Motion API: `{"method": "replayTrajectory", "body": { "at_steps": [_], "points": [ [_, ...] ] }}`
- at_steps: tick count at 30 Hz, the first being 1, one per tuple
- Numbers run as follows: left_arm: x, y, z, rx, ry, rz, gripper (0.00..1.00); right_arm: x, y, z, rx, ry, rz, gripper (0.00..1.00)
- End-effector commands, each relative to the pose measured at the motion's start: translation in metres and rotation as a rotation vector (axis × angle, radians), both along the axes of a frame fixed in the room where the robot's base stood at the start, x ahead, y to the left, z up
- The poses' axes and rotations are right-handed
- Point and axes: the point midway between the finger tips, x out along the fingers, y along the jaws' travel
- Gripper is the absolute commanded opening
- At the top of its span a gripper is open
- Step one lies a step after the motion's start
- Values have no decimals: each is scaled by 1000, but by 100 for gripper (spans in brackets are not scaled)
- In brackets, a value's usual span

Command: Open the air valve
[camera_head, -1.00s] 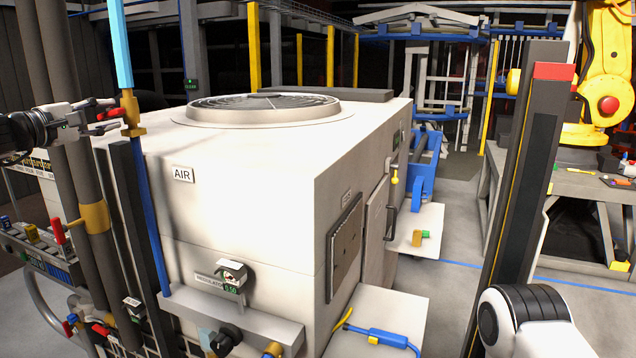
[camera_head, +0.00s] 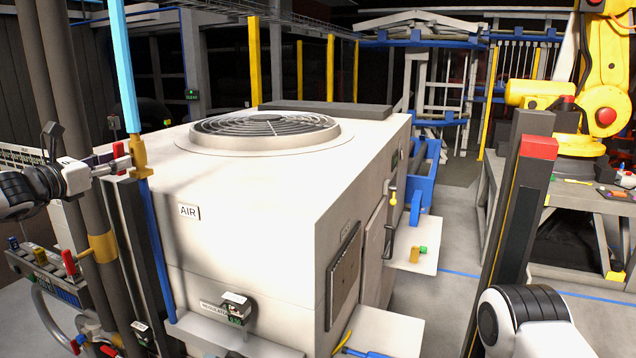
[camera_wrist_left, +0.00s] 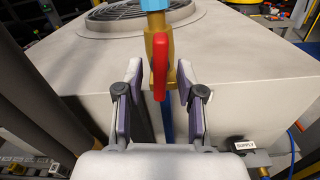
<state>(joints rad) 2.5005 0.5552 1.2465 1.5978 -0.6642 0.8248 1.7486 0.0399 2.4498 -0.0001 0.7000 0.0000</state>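The air valve is a brass body (camera_head: 139,158) between a light blue pipe above and a dark blue pipe below, in front of the white cabinet's left corner. Its red handle (camera_head: 118,152) sticks out to the left, towards my left gripper (camera_head: 108,165). In the left wrist view the red handle (camera_wrist_left: 160,68) lies between the two fingers of my left gripper (camera_wrist_left: 160,92). The fingers stand open, with a visible gap on each side of the handle. My right gripper is out of view; only part of my right arm shows at the lower right.
The white cabinet (camera_head: 260,200) carries an AIR label (camera_head: 189,212), a round fan grille (camera_head: 265,128) and a regulator (camera_head: 236,305). Dark vertical pipes (camera_head: 82,120) stand close to my left arm. Other red-handled valves (camera_head: 69,262) sit lower left. A grey floor aisle lies right of the cabinet.

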Motion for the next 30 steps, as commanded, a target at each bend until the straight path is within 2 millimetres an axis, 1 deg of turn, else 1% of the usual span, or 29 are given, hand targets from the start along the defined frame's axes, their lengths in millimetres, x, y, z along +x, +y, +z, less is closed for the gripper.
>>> {"method": "replayTrajectory", "body": {
  "at_steps": [5,7,13,19,30],
  "points": [
    [-1,0,0,2,-2,1,38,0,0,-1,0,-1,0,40],
    [-4,3,0,2,-3,2,38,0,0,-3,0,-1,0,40],
    [-30,13,-1,2,-6,0,38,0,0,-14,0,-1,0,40],
    [-53,22,1,3,-4,1,38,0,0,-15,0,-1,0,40],
    [-59,25,1,4,-4,2,38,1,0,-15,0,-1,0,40]
  ]
}}
